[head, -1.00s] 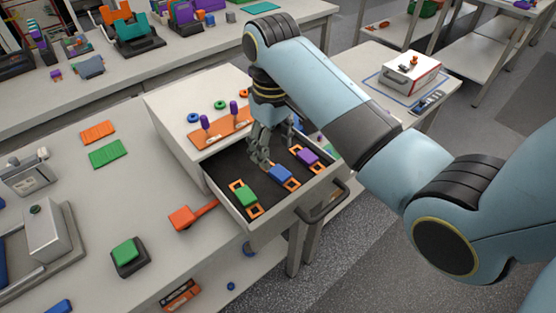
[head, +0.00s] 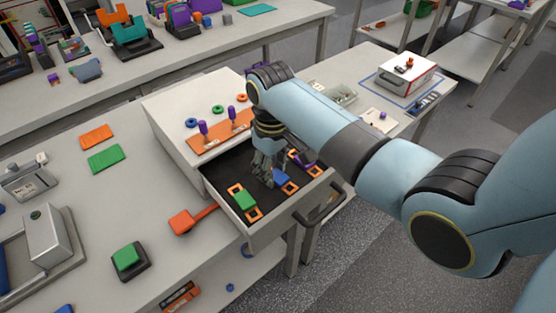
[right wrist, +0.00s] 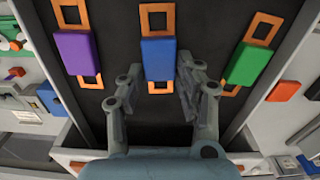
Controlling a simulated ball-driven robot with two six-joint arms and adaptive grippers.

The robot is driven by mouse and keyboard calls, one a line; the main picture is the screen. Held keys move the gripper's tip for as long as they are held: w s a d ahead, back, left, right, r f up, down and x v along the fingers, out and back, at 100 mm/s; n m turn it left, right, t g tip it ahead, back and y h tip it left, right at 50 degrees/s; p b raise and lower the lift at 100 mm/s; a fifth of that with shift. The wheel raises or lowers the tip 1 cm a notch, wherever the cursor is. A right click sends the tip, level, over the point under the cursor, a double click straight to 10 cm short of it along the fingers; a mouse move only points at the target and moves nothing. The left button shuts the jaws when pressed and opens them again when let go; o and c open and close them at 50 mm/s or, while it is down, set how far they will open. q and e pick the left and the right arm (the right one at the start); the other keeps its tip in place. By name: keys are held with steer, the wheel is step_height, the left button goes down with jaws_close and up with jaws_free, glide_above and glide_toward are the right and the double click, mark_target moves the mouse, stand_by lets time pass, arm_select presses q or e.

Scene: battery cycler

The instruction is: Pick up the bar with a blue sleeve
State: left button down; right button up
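The bar with a blue sleeve (right wrist: 158,60) lies in the open drawer, an orange open frame showing at each end; in the head view its blue sleeve (head: 281,175) is partly hidden by my gripper. My right gripper (right wrist: 158,80) is open, its fingers pointing into the drawer. In the right wrist view the fingertips are near the lower part of the blue sleeve, one to each side; I cannot tell whether they touch it. In the head view my right gripper (head: 266,178) is low over the drawer. My left gripper is not in view.
The drawer (head: 288,226) also holds a green-sleeved bar (head: 245,200) and a purple-sleeved bar (right wrist: 76,52), one on each side. The white cabinet (head: 168,105) stands behind. An orange-headed tool (head: 182,222) and a green button (head: 126,258) are on the bench at left.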

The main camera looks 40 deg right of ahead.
jaws_close()
